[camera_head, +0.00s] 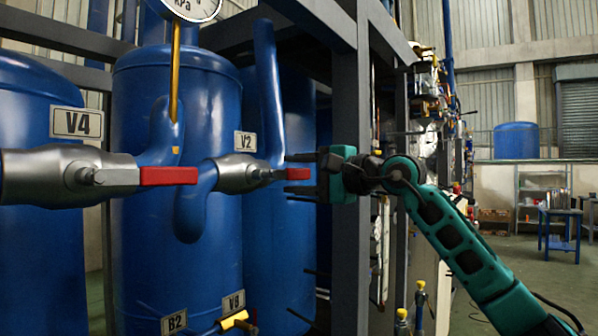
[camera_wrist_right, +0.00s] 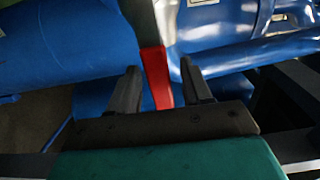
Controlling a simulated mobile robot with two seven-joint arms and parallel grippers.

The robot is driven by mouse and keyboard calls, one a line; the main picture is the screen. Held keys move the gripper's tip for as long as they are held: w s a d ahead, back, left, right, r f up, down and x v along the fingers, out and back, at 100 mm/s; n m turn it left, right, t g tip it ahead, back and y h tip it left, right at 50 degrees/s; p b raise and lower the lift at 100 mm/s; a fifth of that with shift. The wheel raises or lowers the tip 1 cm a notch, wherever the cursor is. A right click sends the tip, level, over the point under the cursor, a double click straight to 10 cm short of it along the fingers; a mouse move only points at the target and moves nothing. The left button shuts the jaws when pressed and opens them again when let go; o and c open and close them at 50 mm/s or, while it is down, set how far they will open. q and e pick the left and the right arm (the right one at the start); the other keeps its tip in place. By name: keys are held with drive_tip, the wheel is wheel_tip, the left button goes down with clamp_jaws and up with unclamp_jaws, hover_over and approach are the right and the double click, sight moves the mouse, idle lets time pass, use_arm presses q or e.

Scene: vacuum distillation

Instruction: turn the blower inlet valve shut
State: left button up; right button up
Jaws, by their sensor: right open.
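A grey valve body (camera_head: 238,174) sits on blue piping below a V2 plate (camera_head: 245,141). Its red lever handle (camera_head: 299,174) points right, in line with the pipe. My right gripper (camera_head: 290,173) is open at this handle, with one finger above it and one below. In the right wrist view, the red handle (camera_wrist_right: 156,77) runs between the two spread fingers of my right gripper (camera_wrist_right: 160,68), with gaps beside it. A larger grey valve (camera_head: 70,175) near the V4 plate (camera_head: 76,122) also has a red lever (camera_head: 168,175) pointing right. My left gripper is out of view.
Large blue tanks (camera_head: 150,95) stand behind the valves. A dark steel post (camera_head: 350,235) stands close behind my right gripper. A gauge (camera_head: 194,8) is at the top. Open floor and a blue table (camera_head: 560,213) lie at right.

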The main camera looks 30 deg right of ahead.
clamp_jaws()
idle(0.4)
